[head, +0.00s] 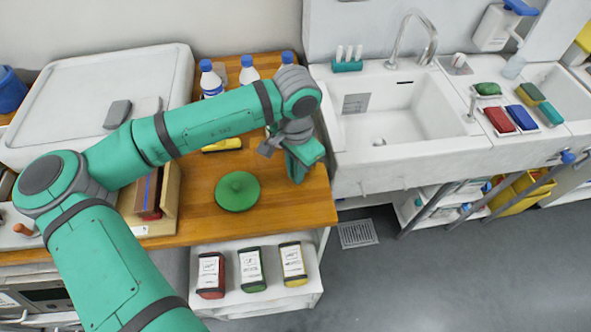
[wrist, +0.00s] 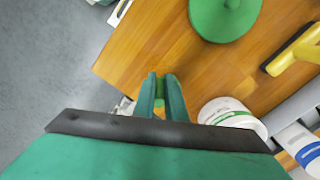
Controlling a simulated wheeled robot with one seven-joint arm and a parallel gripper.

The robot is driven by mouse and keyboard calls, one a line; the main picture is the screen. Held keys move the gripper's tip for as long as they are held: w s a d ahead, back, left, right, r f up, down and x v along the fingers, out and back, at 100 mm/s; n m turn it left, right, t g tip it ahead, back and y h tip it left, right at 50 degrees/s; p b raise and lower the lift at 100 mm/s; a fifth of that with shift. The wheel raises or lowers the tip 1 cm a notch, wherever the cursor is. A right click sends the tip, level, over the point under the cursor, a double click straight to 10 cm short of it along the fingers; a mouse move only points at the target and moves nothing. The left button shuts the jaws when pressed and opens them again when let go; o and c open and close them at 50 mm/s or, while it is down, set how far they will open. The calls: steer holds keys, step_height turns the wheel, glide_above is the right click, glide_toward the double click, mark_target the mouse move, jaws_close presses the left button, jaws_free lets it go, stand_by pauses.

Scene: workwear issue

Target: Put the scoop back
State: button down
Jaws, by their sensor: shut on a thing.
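My gripper (head: 302,160) is above the right end of the wooden worktop, beneath my bent arm. In the wrist view, my gripper (wrist: 160,86) is shut on a small bright green piece (wrist: 160,104). I take it for the scoop's handle; the rest is hidden behind the fingers and wrist. A round green lid with a knob (head: 237,191) lies flat on the worktop, left of my gripper; it also shows at the top of the wrist view (wrist: 222,20). A white tub with a green band (wrist: 222,107) stands right of the fingers in the wrist view; my arm seems to hide it from the head view.
A yellow-handled brush or squeegee (wrist: 298,48) lies near the tub. Blue-capped bottles (head: 210,80) stand at the back. A white sink (head: 400,125) adjoins on the right. Several labelled packs (head: 250,268) sit on a lower shelf. The worktop's front right corner (head: 312,210) is clear.

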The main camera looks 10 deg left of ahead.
steer(key=shift+f, duration=0.15)
steer(key=c, duration=1.8)
jaws_free()
step_height(320, 180, up, 12)
steer(key=shift+r, duration=0.2)
